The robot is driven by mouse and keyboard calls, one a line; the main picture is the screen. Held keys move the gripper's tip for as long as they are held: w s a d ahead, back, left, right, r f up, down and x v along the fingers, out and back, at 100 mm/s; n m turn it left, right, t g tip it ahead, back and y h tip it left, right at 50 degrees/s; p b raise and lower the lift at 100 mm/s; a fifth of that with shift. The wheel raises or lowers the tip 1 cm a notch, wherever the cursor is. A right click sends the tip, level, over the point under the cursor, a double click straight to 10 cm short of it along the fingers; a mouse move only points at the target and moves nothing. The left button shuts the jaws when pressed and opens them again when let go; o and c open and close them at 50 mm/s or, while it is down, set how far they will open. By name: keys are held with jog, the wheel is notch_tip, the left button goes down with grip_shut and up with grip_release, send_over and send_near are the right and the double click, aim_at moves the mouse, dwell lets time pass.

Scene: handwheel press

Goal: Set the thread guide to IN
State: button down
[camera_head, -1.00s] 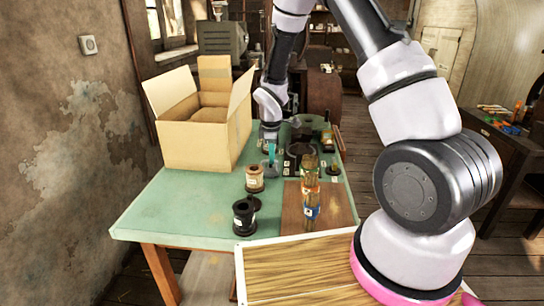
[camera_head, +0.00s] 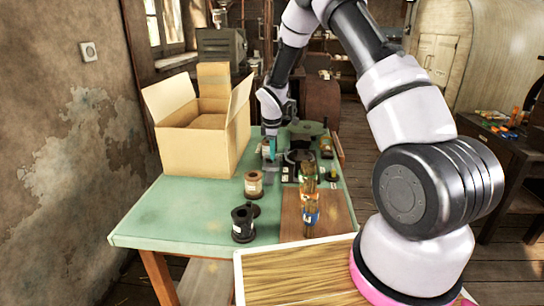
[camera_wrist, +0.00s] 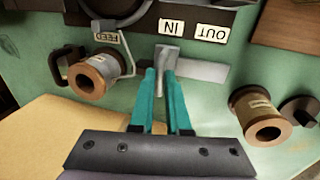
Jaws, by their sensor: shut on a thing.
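The thread guide (camera_wrist: 168,54) is a grey metal tab on a flat bar in the wrist view. It stands below the IN label (camera_wrist: 171,27), at the left end of the bar as seen there. The OUT label (camera_wrist: 209,33) is to its right; both labels appear upside down. My gripper (camera_wrist: 161,74) has its teal fingers closed on the tab, hiding its lower part. In the head view my gripper (camera_head: 269,153) is at the machine on the green table, where the guide is too small to make out.
A FEED label (camera_wrist: 108,36) and a spool (camera_wrist: 98,74) lie left of my gripper in the wrist view; another spool (camera_wrist: 258,115) lies right. An open cardboard box (camera_head: 205,130) stands close beside my arm. The green table's (camera_head: 175,215) front left is clear.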

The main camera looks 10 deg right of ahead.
jog(key=shift+w+r, duration=0.1)
jog(key=shift+w, duration=0.1)
jog(key=c, duration=0.9)
grip_release()
jog(key=shift+w+d, duration=0.1)
jog(key=r, duration=0.3)
jog(key=s+r, duration=0.1)
jog(key=r, duration=0.3)
jog(key=s+r, duration=0.1)
jog(key=r, duration=0.2)
jog(key=shift+s+a+r, duration=0.1)
jog(key=shift+a+r, duration=0.15)
jog(key=shift+a, duration=0.05)
